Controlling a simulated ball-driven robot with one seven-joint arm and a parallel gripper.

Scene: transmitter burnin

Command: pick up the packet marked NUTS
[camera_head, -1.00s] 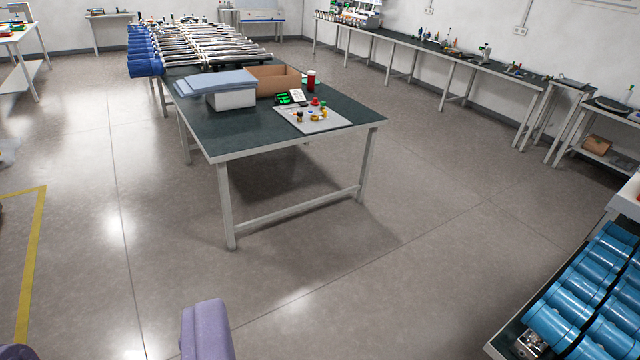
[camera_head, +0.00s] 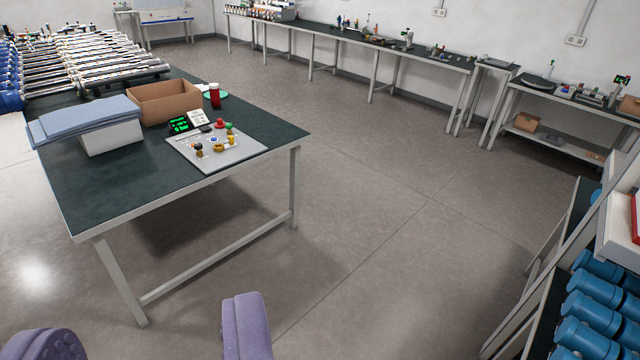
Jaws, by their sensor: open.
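I cannot make out a packet marked NUTS anywhere in the head camera view; lettering at this distance is too small to read. My gripper (camera_head: 145,325) shows at the bottom edge as two purple fingers set wide apart. It is open with nothing between the fingers. It is over open floor, in front of and apart from the dark-topped table (camera_head: 95,190).
The table holds an open cardboard box (camera_head: 165,103), a white box (camera_head: 112,138) under blue sheets, a red jar (camera_head: 214,95) and a grey board (camera_head: 215,150) with small parts. A long bench (camera_head: 350,40) lines the wall. Blue cylinders (camera_head: 595,310) stand right. Middle floor is clear.

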